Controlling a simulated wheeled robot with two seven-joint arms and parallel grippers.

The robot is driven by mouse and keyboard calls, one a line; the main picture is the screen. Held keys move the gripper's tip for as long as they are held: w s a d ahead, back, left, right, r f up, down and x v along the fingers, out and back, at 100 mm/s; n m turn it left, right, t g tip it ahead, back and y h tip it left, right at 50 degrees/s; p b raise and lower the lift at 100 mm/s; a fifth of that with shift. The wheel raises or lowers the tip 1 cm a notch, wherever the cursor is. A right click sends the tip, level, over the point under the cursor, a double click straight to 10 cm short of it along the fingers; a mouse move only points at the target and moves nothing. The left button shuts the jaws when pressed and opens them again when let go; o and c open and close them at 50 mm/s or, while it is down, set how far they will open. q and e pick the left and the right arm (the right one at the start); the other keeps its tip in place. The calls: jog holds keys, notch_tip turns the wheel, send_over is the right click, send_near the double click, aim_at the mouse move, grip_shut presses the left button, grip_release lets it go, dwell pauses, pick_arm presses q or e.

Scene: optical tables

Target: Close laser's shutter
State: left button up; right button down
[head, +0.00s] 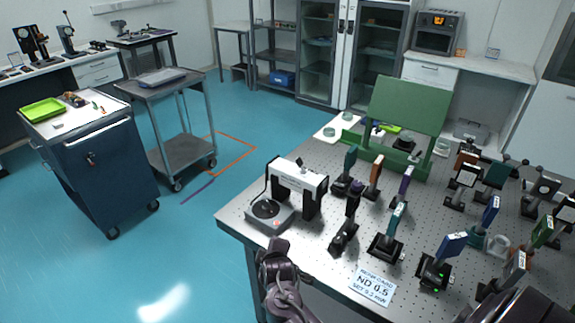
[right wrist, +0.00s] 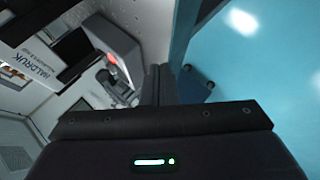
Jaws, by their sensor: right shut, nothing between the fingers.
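In the right wrist view, my right gripper (right wrist: 160,85) is shut and empty, its dark fingers pressed together. A white unit lettered HALDRUK (right wrist: 28,58) lies to the left of the fingers, apart from them. A rounded grey part with a small red light (right wrist: 112,58) is beside it. In the head view, a white bridge-shaped unit (head: 298,178) stands at the left corner of the perforated table (head: 330,250). My left gripper is not visible.
Several post-mounted optics crowd the table, including a blue-plated one (head: 450,246). A green board (head: 410,105) stands behind.

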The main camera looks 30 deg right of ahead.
jog(key=w+d+r+n+t+h, duration=0.1)
jog(key=w+d+r+n+h, duration=0.25)
jog(key=w+r, duration=0.45)
jog(key=n+h, duration=0.2)
jog(key=h, duration=0.3)
send_near(290, 174)
notch_tip(290, 174, up, 3)
jog(key=shift+r, duration=0.35)
jog(key=shift+s, duration=0.1)
jog(key=p+x, duration=0.1)
jog(key=x, duration=0.9)
jog(key=shift+p, duration=0.3)
